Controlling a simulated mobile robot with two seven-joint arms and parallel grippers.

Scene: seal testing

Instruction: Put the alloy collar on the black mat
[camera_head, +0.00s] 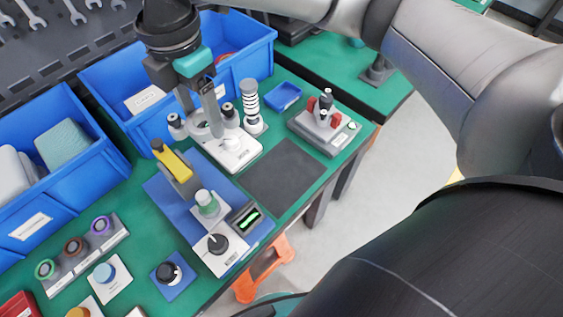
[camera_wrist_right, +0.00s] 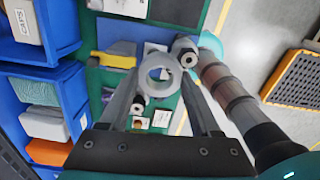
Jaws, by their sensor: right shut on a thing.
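My right gripper (camera_head: 204,118) is above the bench beside the white fixture, fingers pointing down. In the right wrist view its fingers (camera_wrist_right: 159,78) are shut on the alloy collar (camera_wrist_right: 147,72), a pale grey ring with an open centre. In the head view the collar (camera_head: 201,129) is partly hidden by the fingers and blends with the fixture behind. The black mat (camera_head: 284,174) lies flat and empty on the green bench, to the right of and nearer than the gripper. My left gripper is not in view.
A white fixture (camera_head: 237,154) with dark-topped posts stands by the gripper. A striped ring stack (camera_head: 250,97), a grey block with red parts (camera_head: 321,134) and a small blue tray (camera_head: 284,95) stand behind the mat. Blue bins (camera_head: 122,82) line the back.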

